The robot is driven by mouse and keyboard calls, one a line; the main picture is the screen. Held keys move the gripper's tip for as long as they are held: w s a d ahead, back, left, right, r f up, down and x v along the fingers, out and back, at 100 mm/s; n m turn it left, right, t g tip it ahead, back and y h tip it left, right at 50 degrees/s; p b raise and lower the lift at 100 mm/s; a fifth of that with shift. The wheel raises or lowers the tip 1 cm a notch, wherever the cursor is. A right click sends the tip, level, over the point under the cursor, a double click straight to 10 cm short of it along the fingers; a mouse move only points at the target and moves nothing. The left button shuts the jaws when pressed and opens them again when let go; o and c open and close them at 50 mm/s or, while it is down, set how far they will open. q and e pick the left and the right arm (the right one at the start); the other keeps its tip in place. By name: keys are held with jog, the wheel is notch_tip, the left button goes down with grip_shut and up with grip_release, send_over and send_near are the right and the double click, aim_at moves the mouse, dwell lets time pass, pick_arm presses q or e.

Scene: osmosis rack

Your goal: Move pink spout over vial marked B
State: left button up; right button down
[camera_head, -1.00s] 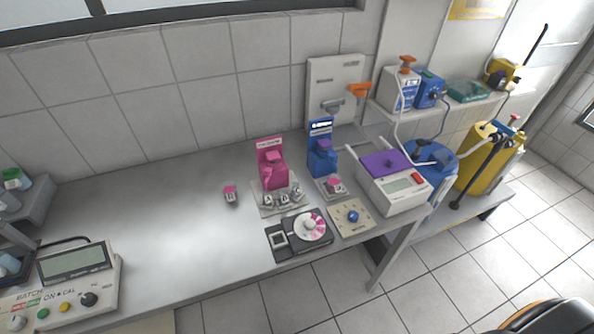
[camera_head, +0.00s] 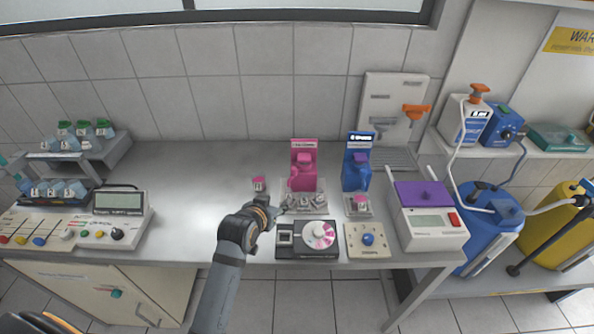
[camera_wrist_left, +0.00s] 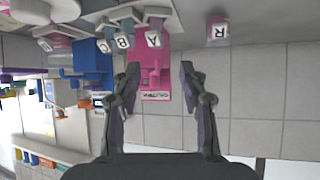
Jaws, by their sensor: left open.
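The pink dispenser (camera_head: 303,180) stands on the bench, its pink spout block (camera_head: 305,158) on the front. A row of small vials sits on a plate at its foot. In the upside-down left wrist view, the vial marked B (camera_wrist_left: 122,43) is between those marked A (camera_wrist_left: 103,46) and C (camera_wrist_left: 153,39). The pink dispenser also shows there (camera_wrist_left: 150,70), between my open fingers. My left gripper (camera_head: 268,209) is open and empty, in front of the dispenser and left of the vial row. My right gripper is not in view.
A lone pink-topped vial (camera_head: 259,184) stands left of the dispenser. A blue dispenser (camera_head: 356,175) stands to its right. A dial device (camera_head: 318,236) and a knob plate (camera_head: 368,240) lie along the front edge.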

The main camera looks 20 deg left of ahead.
pick_arm(q)
jog(key=t, duration=0.2)
send_near(293, 170)
jog(key=p+x, duration=0.1)
jog(key=x, duration=0.8)
jog(key=shift+w, duration=0.15)
jog(key=shift+w+f, duration=0.3)
jog(key=shift+w, duration=0.3)
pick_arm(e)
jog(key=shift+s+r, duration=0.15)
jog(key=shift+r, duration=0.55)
pick_arm(q)
jog(key=c, duration=0.9)
grip_shut()
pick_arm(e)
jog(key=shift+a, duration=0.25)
